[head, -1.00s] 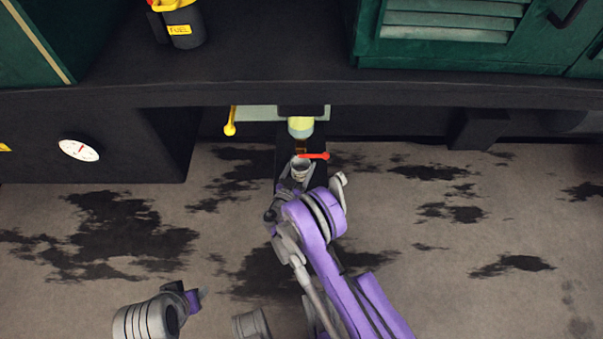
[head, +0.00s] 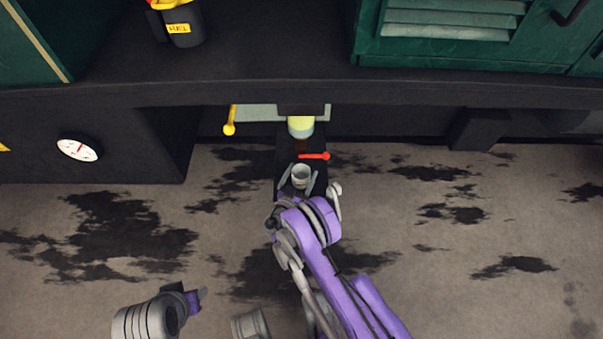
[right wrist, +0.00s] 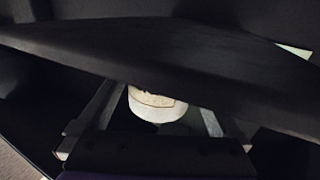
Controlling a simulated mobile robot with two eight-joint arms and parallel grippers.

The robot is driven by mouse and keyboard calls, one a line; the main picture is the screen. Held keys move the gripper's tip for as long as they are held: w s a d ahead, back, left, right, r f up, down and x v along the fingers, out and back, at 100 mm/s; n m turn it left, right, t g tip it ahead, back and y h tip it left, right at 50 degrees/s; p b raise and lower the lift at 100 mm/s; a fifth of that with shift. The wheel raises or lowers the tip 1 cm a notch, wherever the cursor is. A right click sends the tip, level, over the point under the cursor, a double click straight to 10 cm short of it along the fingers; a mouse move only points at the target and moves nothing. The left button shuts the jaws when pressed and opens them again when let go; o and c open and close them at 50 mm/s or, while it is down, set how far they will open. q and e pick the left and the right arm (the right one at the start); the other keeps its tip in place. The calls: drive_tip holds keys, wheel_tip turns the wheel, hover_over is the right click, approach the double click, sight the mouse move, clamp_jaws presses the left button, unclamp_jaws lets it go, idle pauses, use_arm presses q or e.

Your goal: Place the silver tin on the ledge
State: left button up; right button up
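The silver tin (head: 301,175) stands upright on or just above a narrow dark surface (head: 287,160) below the tram's black edge. I cannot see its base clearly. My right gripper (head: 299,180) has one finger on each side of it, with gaps beside the tin. In the right wrist view the pale round tin (right wrist: 157,108) shows between the spread fingers, partly hidden by a dark bar. My left gripper (head: 198,296) is low at the left, empty-looking; its finger opening is unclear.
A red lever (head: 314,156) lies just behind the tin, and a pale yellow cylinder (head: 301,127) hangs above it. A yellow-tipped lever (head: 230,124) is to the left. The long black running edge (head: 420,92) overhangs from behind. The stained floor (head: 420,275) at right is clear.

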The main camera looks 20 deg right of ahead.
drive_tip(key=shift+r, duration=0.1)
drive_tip(key=shift+s+a+r, duration=0.1)
drive_tip(key=p+v, duration=0.3)
drive_tip(key=v, duration=0.9)
drive_tip(key=s+d+r+n+g+y, duration=0.1)
drive_tip(key=d+r+n+g+y, duration=0.1)
drive_tip(key=d+r+g, duration=0.45)
drive_tip(key=s+d+r+n+g+y, duration=0.15)
drive_tip(key=d+r, duration=0.25)
drive_tip(key=r, duration=0.5)
drive_tip(key=s+a+r+n+y, duration=0.1)
drive_tip(key=s+r+y, duration=0.3)
drive_tip(key=s, duration=0.8)
drive_tip(key=s+a+r+n+g+y, duration=0.1)
drive_tip(key=s+r+n+y, duration=0.2)
drive_tip(key=s, duration=0.9)
drive_tip(key=shift+s+a+r+g+y, duration=0.25)
drive_tip(key=shift+s+r+g+y, duration=0.15)
drive_tip(key=shift+r, duration=0.2)
